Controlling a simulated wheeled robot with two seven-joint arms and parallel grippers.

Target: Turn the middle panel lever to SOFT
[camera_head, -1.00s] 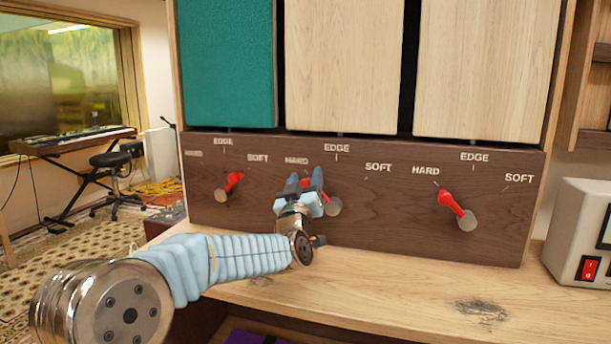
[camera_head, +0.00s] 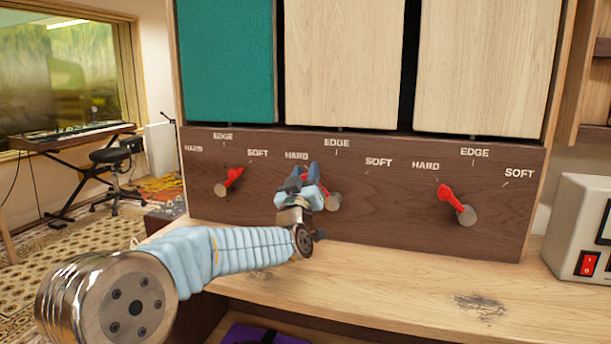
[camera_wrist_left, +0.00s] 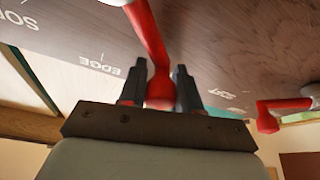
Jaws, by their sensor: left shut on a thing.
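The middle panel lever (camera_head: 333,202) is a red handle on a round grey pivot. It leans up and left from the pivot, toward the HARD label (camera_head: 297,155). The EDGE label (camera_head: 337,143) is above it and the SOFT label (camera_head: 379,162) is to its right. My left gripper (camera_head: 305,174) is shut on the handle and hides part of it. In the left wrist view the red handle (camera_wrist_left: 148,35) runs down to a rounded red end between the dark fingers of my left gripper (camera_wrist_left: 157,72). My right gripper is not in view.
The left lever (camera_head: 230,180) leans toward its SOFT label, and the right lever (camera_head: 452,202) leans toward its HARD label. A wooden shelf (camera_head: 400,275) lies below the panel. A pale box with a red switch (camera_head: 588,264) stands at the right.

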